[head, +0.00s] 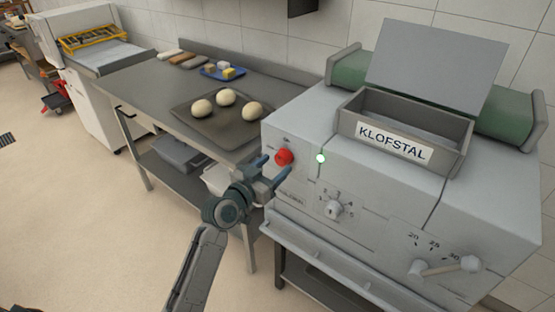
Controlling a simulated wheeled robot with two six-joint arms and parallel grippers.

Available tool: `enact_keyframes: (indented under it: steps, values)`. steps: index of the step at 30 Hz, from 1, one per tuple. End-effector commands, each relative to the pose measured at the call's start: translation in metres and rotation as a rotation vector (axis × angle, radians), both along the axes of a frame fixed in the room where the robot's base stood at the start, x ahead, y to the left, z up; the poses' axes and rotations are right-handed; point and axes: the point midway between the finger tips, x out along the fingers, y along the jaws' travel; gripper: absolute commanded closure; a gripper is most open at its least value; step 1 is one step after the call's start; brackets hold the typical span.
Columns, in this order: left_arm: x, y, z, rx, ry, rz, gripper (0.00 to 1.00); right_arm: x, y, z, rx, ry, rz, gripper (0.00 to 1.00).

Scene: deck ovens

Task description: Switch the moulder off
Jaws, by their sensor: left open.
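The moulder (380,225) is a light grey machine on the right in the head view. Its hopper carries the label KLOFSTAL. A red button (284,156) is on the left of its front panel. A numbered dial (334,209) and a lever with a round knob (470,263) are lower on the panel. My left gripper (272,170) is open and empty, its fingers close below and left of the red button. I cannot tell whether they touch the panel. My right gripper is not in view.
A steel table (150,88) stands left of the moulder. On it are a dark tray (232,131) with dough balls and a blue tray (210,72) with pale blocks. A white machine (85,60) stands further left.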

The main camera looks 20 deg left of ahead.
Motion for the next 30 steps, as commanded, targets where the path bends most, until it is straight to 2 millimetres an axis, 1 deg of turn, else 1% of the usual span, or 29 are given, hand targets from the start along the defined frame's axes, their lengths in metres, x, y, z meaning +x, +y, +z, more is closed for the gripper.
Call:
enact_keyframes:
  steps: [1,3,6,16,20,21,23,30]
  values:
    - [0.007,-0.003,0.002,-0.003,0.000,0.000,0.41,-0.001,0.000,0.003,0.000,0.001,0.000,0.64]
    - [0.014,-0.005,0.001,-0.002,0.001,0.000,0.41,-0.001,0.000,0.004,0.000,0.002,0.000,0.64]
    - [0.021,-0.008,0.000,-0.002,0.002,0.001,0.41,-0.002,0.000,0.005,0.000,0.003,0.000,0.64]
    - [0.024,-0.009,-0.001,0.000,0.001,0.001,0.41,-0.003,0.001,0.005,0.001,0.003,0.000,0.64]
    - [0.024,-0.008,-0.001,0.000,0.001,0.001,0.66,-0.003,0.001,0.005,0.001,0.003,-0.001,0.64]
    - [0.024,-0.008,-0.001,0.000,0.001,0.001,0.74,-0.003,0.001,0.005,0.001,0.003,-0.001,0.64]
    - [0.024,-0.008,-0.001,0.000,0.001,0.001,0.85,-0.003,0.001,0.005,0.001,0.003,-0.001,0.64]
    - [0.024,-0.008,-0.001,-0.007,0.004,0.001,0.85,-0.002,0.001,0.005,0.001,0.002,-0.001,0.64]
